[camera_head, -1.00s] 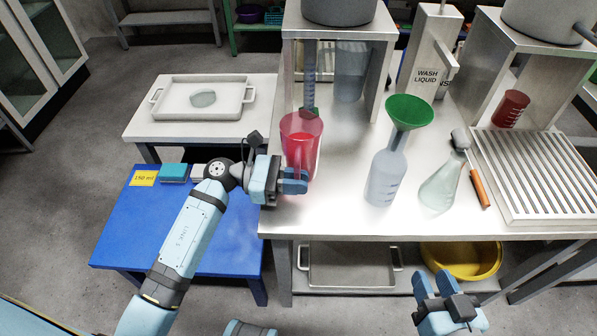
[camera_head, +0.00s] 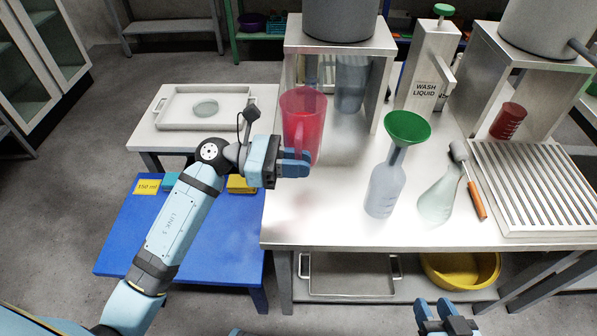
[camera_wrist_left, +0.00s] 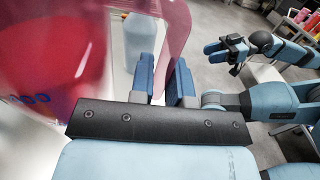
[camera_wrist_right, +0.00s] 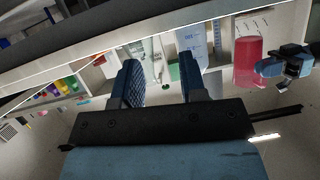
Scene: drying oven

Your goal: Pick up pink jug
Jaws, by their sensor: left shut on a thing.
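The pink jug (camera_head: 301,112) is upright and appears raised above the steel table, with a faint shadow on the tabletop below. My left gripper (camera_head: 296,166) is shut on its handle, low on the jug's near side. In the left wrist view the pink translucent handle passes between the two blue fingers (camera_wrist_left: 164,82), and the jug's body (camera_wrist_left: 60,60) fills the left. The jug also shows in the right wrist view (camera_wrist_right: 248,62). My right gripper (camera_head: 444,312) is open and empty in front of the table; its fingers (camera_wrist_right: 162,82) stand apart in the right wrist view.
A flask with a green funnel (camera_head: 407,128), a conical flask (camera_head: 436,200) and a drying rack (camera_head: 535,185) stand to the right. A steel stand (camera_head: 345,38) is behind the jug. A white tray (camera_head: 175,122) and a blue table (camera_head: 190,245) are left. The front-left tabletop is clear.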

